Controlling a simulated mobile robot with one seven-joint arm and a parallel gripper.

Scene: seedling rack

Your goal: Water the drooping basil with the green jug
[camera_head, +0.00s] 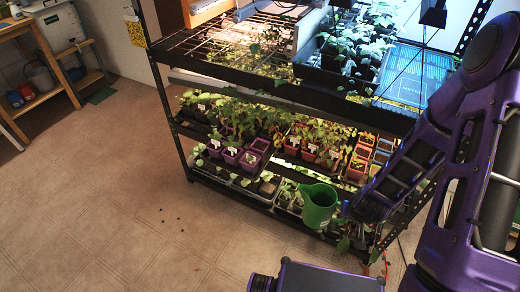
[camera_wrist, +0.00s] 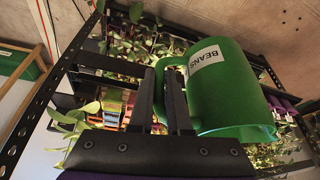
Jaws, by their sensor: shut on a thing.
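The green jug (camera_head: 319,207) is in front of the rack's lower right part in the head view, its open top facing up. It fills the right of the wrist view (camera_wrist: 236,95), with a white label reading "BEANS" on its side. My gripper (camera_wrist: 165,75) is shut on the jug's handle, between two black fingers. In the head view my gripper (camera_head: 345,210) is just right of the jug, mostly hidden by my arm. Many small potted plants stand on the rack; I cannot tell which is the drooping basil.
The dark metal rack (camera_head: 345,100) has several shelves of plants. Purple pots (camera_head: 232,156) and red pots (camera_head: 309,152) line the middle shelf's front. A blue-lit tray (camera_head: 415,75) is on top. A wooden bench (camera_head: 40,97) stands far left. The tiled floor (camera_head: 110,190) on the left is mostly clear.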

